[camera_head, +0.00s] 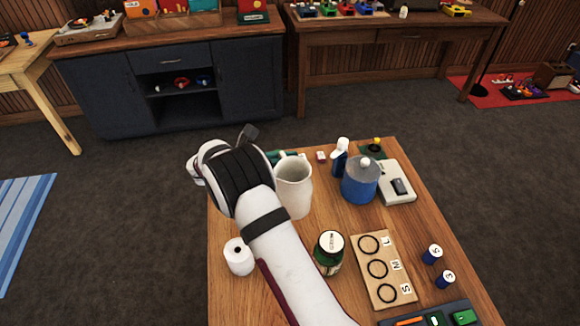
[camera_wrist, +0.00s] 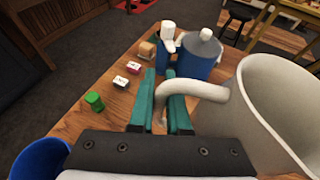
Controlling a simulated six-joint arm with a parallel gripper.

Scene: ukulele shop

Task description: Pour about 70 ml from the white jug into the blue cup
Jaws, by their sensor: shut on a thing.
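The white jug (camera_head: 294,190) stands upright near the middle of the wooden table, beside my arm. In the wrist view the jug (camera_wrist: 275,100) fills the right side, and its handle (camera_wrist: 200,88) reaches left between the teal fingers. My gripper (camera_wrist: 162,112) is shut on that handle. In the head view my wrist hides most of the gripper, with a bit of teal finger (camera_head: 288,154) showing behind the jug. A blue rounded thing, likely the blue cup (camera_wrist: 38,160), shows at the lower left of the wrist view. My arm hides it in the head view. The jug's contents are not visible.
A blue lidded pot (camera_head: 360,184) and a blue bottle with white top (camera_head: 340,158) stand right of the jug. A dark green jar (camera_head: 329,252), a ring board (camera_head: 383,270) and a white roll (camera_head: 239,256) are nearer. A green cylinder (camera_wrist: 95,102) stands left of my fingers.

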